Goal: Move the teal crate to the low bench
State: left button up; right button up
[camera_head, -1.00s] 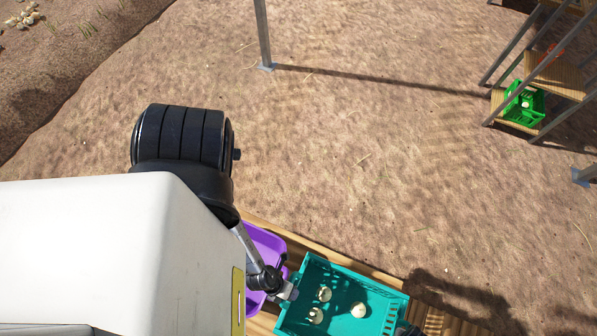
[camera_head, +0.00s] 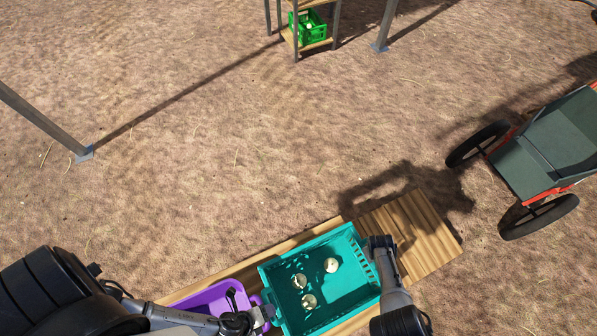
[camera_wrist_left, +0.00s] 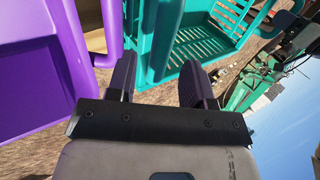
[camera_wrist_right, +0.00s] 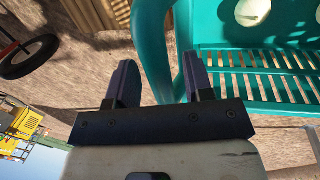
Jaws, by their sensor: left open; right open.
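The teal crate (camera_head: 348,315) stands on a wooden bench (camera_head: 425,235) and holds a few pale onions (camera_head: 309,301). My left gripper (camera_head: 262,316) is at its left end, beside the purple crate. In the left wrist view the open fingers (camera_wrist_left: 160,85) stand on either side of the teal end handle (camera_wrist_left: 162,45). My right gripper (camera_head: 380,243) is at the crate's right end. In the right wrist view its open fingers (camera_wrist_right: 158,85) stand on either side of the teal end handle (camera_wrist_right: 152,45). Whether any finger touches a handle cannot be told.
The purple crate (camera_head: 212,297) sits close on the left of the teal crate. The bench's right end is bare. A cart with black wheels (camera_head: 540,217) stands at the right. A green crate (camera_head: 308,27) sits on a wooden shelf stand at the back. Open soil lies between.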

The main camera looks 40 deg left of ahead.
jog(key=shift+r, duration=0.65)
jog(key=shift+s+a+r, duration=0.1)
jog(key=shift+s+r, duration=0.1)
jog(key=shift+r, duration=0.25)
pick_arm(q)
jog(key=v, duration=0.6)
jog(key=shift+r, duration=0.25)
pick_arm(e)
jog(key=shift+s+a+r, duration=0.1)
jog(key=shift+s+r, duration=0.05)
jog(key=shift+r, duration=0.7)
jog(key=shift+s+a+r, duration=0.1)
jog(key=shift+s+r, duration=0.1)
jog(key=shift+r, duration=0.65)
jog(key=shift+s+a+r, duration=0.1)
jog(key=shift+s+r, duration=0.05)
jog(key=shift+r, duration=0.7)
pick_arm(q)
jog(key=shift+s, duration=0.15)
